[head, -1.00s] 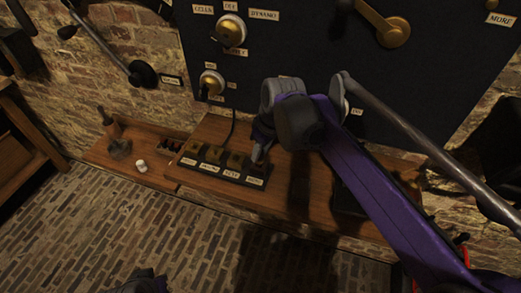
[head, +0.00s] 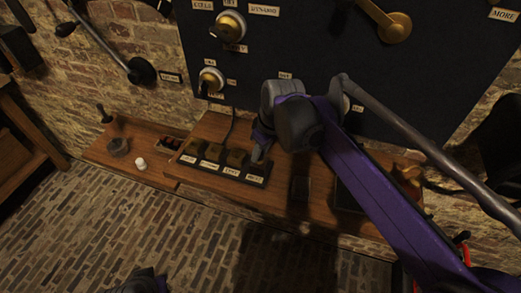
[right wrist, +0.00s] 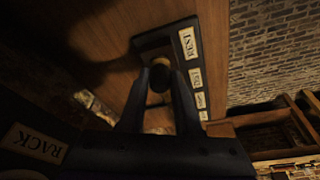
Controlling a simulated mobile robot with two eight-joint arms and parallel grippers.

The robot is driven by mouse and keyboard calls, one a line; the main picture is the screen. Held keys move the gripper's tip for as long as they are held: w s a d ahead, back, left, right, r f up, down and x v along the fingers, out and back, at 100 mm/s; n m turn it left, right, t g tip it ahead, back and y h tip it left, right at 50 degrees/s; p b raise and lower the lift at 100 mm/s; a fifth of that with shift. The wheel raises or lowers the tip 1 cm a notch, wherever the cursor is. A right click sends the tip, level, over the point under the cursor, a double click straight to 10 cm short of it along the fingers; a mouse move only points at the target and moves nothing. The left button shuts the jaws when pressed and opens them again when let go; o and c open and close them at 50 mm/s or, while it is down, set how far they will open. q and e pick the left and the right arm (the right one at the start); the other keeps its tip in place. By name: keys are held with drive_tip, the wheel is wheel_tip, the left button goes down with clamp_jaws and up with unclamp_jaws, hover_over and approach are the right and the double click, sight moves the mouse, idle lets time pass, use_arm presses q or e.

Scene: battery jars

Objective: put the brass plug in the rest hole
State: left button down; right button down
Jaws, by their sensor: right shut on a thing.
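The dark plug block (head: 222,170) lies on the wooden shelf, with several labelled places in a row. Its REST label (right wrist: 187,42) is at the near end in the right wrist view. My right gripper (head: 259,152) is over the right end of the block. In the right wrist view my right gripper (right wrist: 160,78) is shut on a dark round-topped piece, which I take as the brass plug (right wrist: 160,76). It is beside the REST label. The fingers hide its lower part, so I cannot tell whether it is in the hole. My left gripper's fingers are not in view.
The wooden shelf (head: 205,184) runs along the brick wall below a dark switchboard (head: 300,50) with brass knobs and a lever. A white knob (head: 141,163) and a dark round pot (head: 118,146) stand on the shelf's left part. A RACK label (right wrist: 35,143) shows in the wrist view.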

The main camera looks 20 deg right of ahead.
drive_tip(key=shift+f, duration=0.15)
drive_tip(key=c, duration=0.5)
unclamp_jaws()
drive_tip(key=p+v, duration=0.1)
drive_tip(key=v, duration=1)
drive_tip(key=shift+w, duration=0.1)
drive_tip(key=shift+f, duration=0.1)
drive_tip(key=s+d+f+m+t+p, duration=0.1)
drive_tip(key=s+f+m+p, duration=0.1)
drive_tip(key=s+f, duration=0.2)
drive_tip(key=s+d+f+m+h+p, duration=0.1)
drive_tip(key=s+f+m+p, duration=0.1)
drive_tip(key=s, duration=0.6)
drive_tip(key=s+d+f+m+t+p, duration=0.1)
drive_tip(key=s+f+m+p, duration=0.1)
drive_tip(key=s+f+p, duration=0.2)
drive_tip(key=shift+s+f+t+h, duration=0.3)
drive_tip(key=shift+s+f, duration=0.6)
drive_tip(key=shift+s, duration=0.05)
